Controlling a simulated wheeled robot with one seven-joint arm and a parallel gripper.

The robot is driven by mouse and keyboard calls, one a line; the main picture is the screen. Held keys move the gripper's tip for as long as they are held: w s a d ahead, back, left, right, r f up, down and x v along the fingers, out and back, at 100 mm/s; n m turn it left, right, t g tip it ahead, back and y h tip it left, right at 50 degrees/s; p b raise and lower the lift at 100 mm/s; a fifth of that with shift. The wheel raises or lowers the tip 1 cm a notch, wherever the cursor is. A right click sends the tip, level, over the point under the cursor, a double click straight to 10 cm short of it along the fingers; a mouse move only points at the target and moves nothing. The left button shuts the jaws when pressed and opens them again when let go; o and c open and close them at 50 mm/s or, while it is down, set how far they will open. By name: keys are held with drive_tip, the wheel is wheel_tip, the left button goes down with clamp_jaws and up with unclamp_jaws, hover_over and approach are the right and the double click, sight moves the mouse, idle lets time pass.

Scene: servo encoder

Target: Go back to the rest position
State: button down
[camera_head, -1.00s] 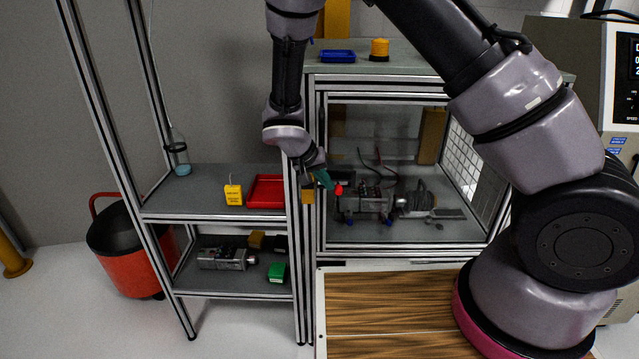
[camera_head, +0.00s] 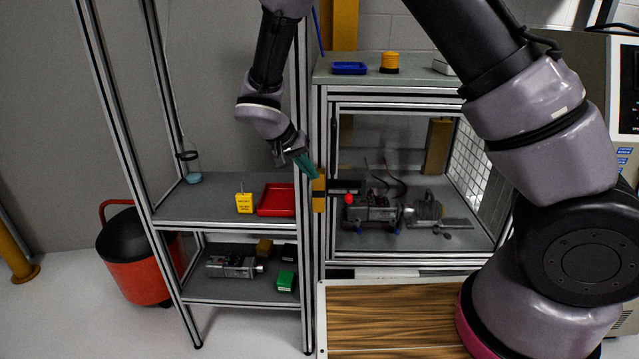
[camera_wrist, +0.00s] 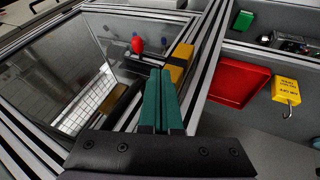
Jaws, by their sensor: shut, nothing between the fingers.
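My gripper (camera_head: 306,165) is shut and empty, with its green fingers pointing down to the right. In the head view it hangs in front of the frame post between the shelf and the enclosure, near a yellow block (camera_head: 319,190) on that post. In the wrist view the closed fingers (camera_wrist: 161,98) lie side by side, with the yellow block (camera_wrist: 180,63) just beyond them. The motor assembly (camera_head: 372,207) with a red knob (camera_head: 349,199) sits inside the enclosure, apart from my gripper.
A second motor (camera_head: 232,266) and a green block (camera_head: 286,281) lie on the lower shelf. A red bin (camera_head: 137,262) stands left.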

drive_tip(key=shift+v, duration=0.95)
drive_tip(key=s+d+r+m+g+y, duration=0.25)
drive_tip(key=d+r+y, duration=0.25)
drive_tip(key=d+r, duration=1.2)
drive_tip(key=s+d+r+t+y, duration=0.1)
drive_tip(key=s+d+r+t, duration=0.1)
drive_tip(key=s+d+r, duration=0.3)
drive_tip(key=s+d+r+t+y, duration=0.1)
drive_tip(key=s+d+r+t, duration=0.2)
drive_tip(key=s, duration=0.7)
wheel_tip(320, 180, up, 3)
drive_tip(key=shift+d+f+t, duration=0.25)
drive_tip(key=shift+d+t, duration=0.1)
drive_tip(key=shift+d, duration=0.7)
